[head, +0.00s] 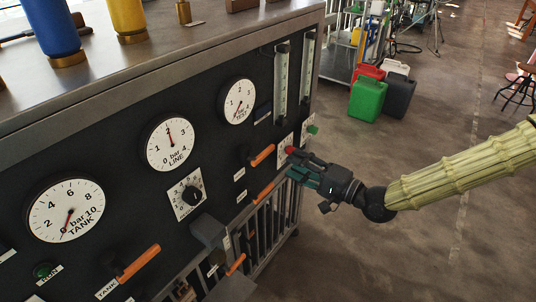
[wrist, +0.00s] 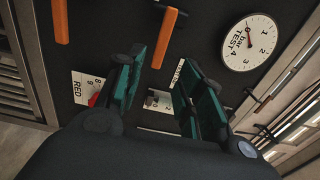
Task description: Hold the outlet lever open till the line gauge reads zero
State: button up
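The line gauge (head: 170,144) is a white dial on the black panel; its needle points straight up, near 2. Several orange levers are on the panel: an upper one (head: 262,155), a lower one (head: 265,189), one at bottom left by a TANK label (head: 138,264) and a small low one (head: 236,264). I cannot read which is the outlet lever. My gripper (head: 294,168) is at the panel's right end, right of the upper lever. In the wrist view, its green-padded fingers (wrist: 165,92) are apart, with a small grey knob (wrist: 151,101) showing between them. Two orange levers (wrist: 164,38) (wrist: 61,21) lie beyond them, apart.
The tank gauge (head: 66,209) needle points near zero; the test gauge (head: 237,102) is further right. Green (head: 367,100) and dark (head: 398,97) cans stand on the floor behind. Floor right of the bench is open.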

aim_at(269, 152)
jog(key=shift+b+x, duration=0.8)
jog(key=shift+x, duration=3.25)
jog(key=shift+x, duration=0.8)
jog(key=shift+a, duration=0.1)
grip_shut()
